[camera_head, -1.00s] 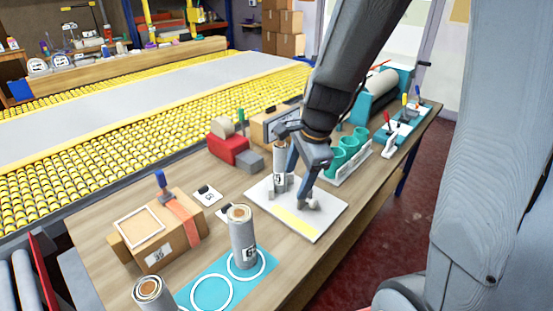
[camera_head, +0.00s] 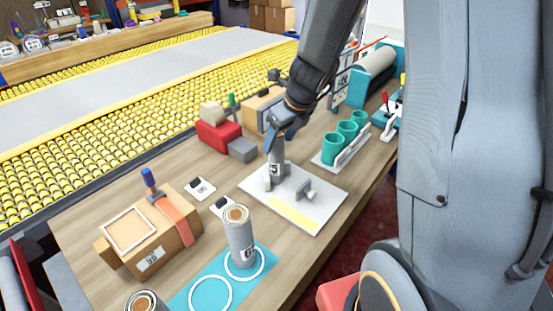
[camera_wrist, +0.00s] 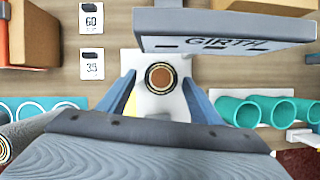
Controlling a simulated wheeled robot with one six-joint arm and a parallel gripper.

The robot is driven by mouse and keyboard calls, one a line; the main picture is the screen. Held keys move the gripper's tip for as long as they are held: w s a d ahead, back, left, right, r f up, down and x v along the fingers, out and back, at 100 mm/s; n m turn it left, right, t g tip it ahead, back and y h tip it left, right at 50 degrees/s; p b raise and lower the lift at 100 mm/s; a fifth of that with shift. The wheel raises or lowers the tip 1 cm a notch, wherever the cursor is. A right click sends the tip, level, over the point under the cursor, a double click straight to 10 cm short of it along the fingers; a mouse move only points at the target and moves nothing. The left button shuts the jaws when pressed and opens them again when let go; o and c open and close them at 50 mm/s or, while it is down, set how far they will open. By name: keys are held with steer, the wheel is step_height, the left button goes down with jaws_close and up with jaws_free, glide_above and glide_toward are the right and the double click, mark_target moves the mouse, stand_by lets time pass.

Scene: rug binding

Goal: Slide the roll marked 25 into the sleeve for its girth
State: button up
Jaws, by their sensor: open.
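A grey roll (camera_head: 277,166) stands upright on a white plate (camera_head: 318,225) with a yellow strip. Its label is partly readable, ending in 5. My gripper (camera_head: 278,138) is above it, pointing down. In the wrist view the gripper (camera_wrist: 158,92) is open, with one finger on each side of the roll's round brown-cored end (camera_wrist: 160,77) and gaps between. Three teal sleeves (camera_head: 333,149) stand in a row in a white rack (camera_head: 345,155), right of the plate. They also show in the wrist view (camera_wrist: 238,111). Their size marks are unreadable.
A second roll (camera_head: 240,240) stands on a teal mat (camera_head: 188,301) with white rings; another (camera_head: 143,302) is at the bottom edge. Cards marked 60 (camera_wrist: 91,17) and 35 (camera_wrist: 91,64) lie left of the plate. A GIRTH sign (camera_wrist: 225,43) crosses the wrist view. A cardboard box (camera_head: 172,252) stands left.

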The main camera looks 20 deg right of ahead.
mark_target(277, 159)
steer(key=shift+b+x, duration=0.45)
steer(key=shift+x, duration=1.5)
steer(key=shift+s, duration=0.15)
steer(key=c, duration=1.3)
steer(key=shift+o, duration=0.2)
